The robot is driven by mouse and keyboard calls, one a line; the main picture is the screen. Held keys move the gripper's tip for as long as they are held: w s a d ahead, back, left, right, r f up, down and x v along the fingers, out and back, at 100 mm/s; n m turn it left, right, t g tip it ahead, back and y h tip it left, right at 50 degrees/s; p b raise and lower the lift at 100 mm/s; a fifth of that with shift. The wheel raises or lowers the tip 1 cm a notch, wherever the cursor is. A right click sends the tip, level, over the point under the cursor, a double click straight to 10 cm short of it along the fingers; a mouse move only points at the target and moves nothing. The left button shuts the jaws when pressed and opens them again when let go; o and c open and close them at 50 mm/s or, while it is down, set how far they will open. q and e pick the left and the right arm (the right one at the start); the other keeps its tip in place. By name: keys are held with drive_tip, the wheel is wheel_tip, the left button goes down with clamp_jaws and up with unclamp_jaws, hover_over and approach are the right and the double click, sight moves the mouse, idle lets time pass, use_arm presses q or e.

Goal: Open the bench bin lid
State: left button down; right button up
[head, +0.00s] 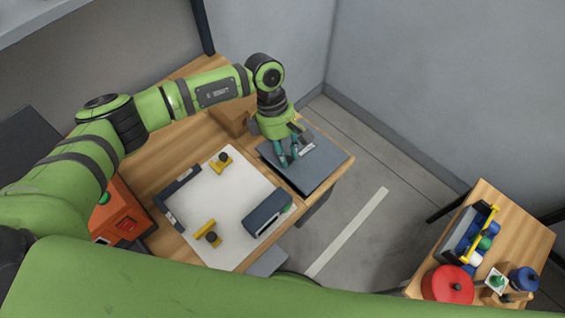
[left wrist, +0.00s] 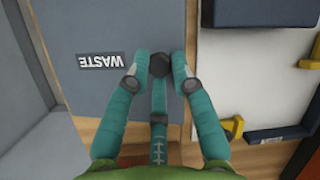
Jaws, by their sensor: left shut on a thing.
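The bench bin lid (head: 322,168) is a flat blue-grey panel at the bench's right corner, and it looks lowered. It carries a white WASTE label, which shows upside down in the left wrist view (left wrist: 101,61). A dark knob (left wrist: 159,63) stands near the lid's edge on the side of the white board. My left gripper (head: 289,159) is over the lid with its teal fingers closed around the knob. The knob is hidden by the fingers in the head view. My right gripper is not in view.
Beside the lid lies a white board (head: 226,200) with yellow clamps and dark blocks. An orange case (head: 122,215) is at left. A side table (head: 525,236) with a tote and red canister stands right, across open floor.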

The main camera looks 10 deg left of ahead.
sight(299, 153)
use_arm(q)
drive_tip(key=shift+w+d+r+n+g+y+b, duration=0.1)
drive_tip(key=shift+w+d+r+g+y+b, duration=0.4)
drive_tip(key=shift+b, duration=1)
drive_tip(key=shift+w+d+r+n+g+y+b, duration=0.15)
drive_tip(key=shift+w+d+r+g+b, duration=0.25)
drive_tip(key=shift+r+b, duration=0.85)
drive_tip(key=shift+w+d+r+n+g+y+b, duration=0.1)
drive_tip(key=shift+w+d+r+g+y+b, duration=0.45)
drive_tip(key=shift+b, duration=1.25)
drive_tip(key=shift+w+r+g+b, duration=0.25)
drive_tip(key=shift+r+g+b, duration=0.1)
drive_tip(key=shift+b, duration=0.45)
